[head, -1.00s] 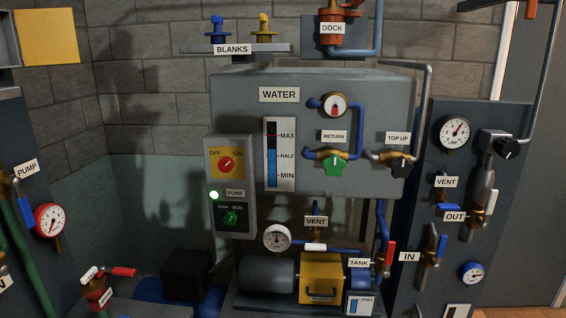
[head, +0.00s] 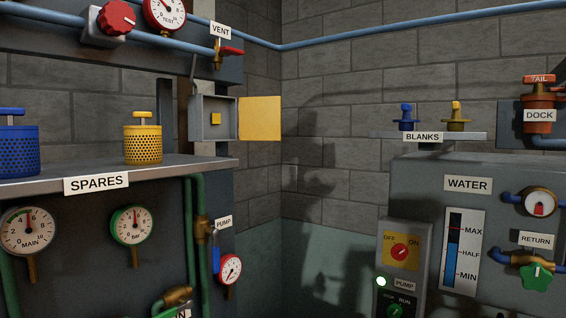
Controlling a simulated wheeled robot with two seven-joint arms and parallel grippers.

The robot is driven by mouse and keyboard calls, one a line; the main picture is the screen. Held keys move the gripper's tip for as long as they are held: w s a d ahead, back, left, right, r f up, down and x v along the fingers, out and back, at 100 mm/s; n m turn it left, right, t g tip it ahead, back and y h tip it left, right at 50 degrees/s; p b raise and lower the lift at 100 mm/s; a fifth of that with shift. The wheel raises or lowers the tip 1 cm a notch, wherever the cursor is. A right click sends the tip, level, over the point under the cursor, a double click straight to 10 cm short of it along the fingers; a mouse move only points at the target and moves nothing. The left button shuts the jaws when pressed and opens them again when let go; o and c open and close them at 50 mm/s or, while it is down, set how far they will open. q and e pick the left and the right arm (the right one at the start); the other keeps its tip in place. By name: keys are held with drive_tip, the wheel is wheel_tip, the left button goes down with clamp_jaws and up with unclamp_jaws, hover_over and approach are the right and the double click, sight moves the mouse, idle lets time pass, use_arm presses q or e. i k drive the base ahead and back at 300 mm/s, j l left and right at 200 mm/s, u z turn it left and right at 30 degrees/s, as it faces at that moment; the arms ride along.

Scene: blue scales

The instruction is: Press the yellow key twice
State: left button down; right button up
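A small yellow square key (head: 215,119) sits inside an open grey box (head: 204,130) on the wall, left of centre in the head view. The box's yellow door (head: 260,118) is swung open to the right. Neither of my grippers shows in the head view, and nothing covers the key.
Left of the box, a SPARES shelf (head: 120,176) holds a blue perforated canister (head: 17,148) and a yellow one (head: 143,143). A red-handled VENT valve (head: 222,51) is above. The WATER panel (head: 405,183) stands right. The wall corner between is free.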

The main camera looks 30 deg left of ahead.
sight(215, 118)
drive_tip(key=u, duration=1.35)
